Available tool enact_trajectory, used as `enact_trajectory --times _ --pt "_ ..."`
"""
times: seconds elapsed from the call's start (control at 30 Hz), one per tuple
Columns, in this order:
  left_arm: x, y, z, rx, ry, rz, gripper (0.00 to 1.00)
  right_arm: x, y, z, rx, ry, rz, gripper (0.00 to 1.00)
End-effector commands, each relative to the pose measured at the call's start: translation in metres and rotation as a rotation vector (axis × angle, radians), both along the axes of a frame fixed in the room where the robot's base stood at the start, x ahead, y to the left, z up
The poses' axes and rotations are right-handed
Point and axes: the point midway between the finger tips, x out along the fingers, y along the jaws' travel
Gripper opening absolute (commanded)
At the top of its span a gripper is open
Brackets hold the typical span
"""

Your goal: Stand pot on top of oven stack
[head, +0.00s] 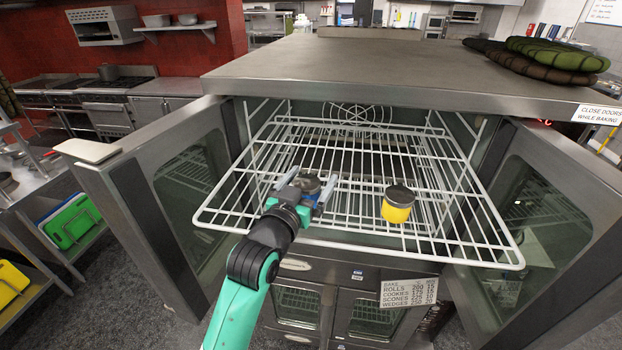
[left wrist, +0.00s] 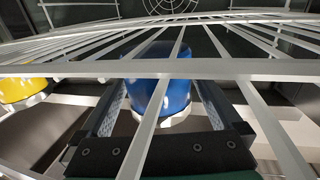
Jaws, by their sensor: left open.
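The oven stack (head: 420,72) stands with both upper doors open and a broad grey top. A blue pot (head: 309,185) is at the left part of the pulled-out wire rack (head: 370,234), mostly hidden by my gripper. My left gripper (head: 305,184) is open, with a finger on each side of this pot. In the left wrist view the blue pot (left wrist: 178,96) shows between the two fingers, behind rack wires; I cannot tell whether they touch it. A yellow pot with a grey lid (head: 397,207) sits on the rack to the right. My right gripper is not in view.
The left door (head: 150,200) and right door (head: 560,200) flank the rack. Folded dark and green cloths (head: 550,55) lie at the back right of the oven top; its front and middle are clear. The yellow pot shows at left in the wrist view (left wrist: 22,88).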

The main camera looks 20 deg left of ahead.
Motion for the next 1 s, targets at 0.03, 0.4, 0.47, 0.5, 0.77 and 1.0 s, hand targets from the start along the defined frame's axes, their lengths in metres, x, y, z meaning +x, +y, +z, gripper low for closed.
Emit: enact_trajectory --times 0.03,0.4,0.47,0.5,0.77,1.0 --pt "0.000 0.000 0.000 0.000 0.000 0.000 0.99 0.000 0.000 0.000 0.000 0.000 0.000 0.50" --pt "-0.033 -0.002 -0.008 0.000 -0.003 -0.001 0.99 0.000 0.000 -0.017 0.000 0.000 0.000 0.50" --pt "-0.046 -0.005 -0.011 0.000 -0.003 -0.002 0.99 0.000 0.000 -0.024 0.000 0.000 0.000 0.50" --pt "-0.055 -0.006 -0.013 0.000 -0.004 -0.002 0.99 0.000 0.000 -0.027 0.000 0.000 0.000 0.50" --pt "-0.103 -0.004 -0.002 0.000 0.002 0.000 0.99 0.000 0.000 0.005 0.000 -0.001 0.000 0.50" --pt "-0.117 -0.004 -0.007 0.000 0.000 0.000 0.99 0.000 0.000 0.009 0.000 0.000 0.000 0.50"
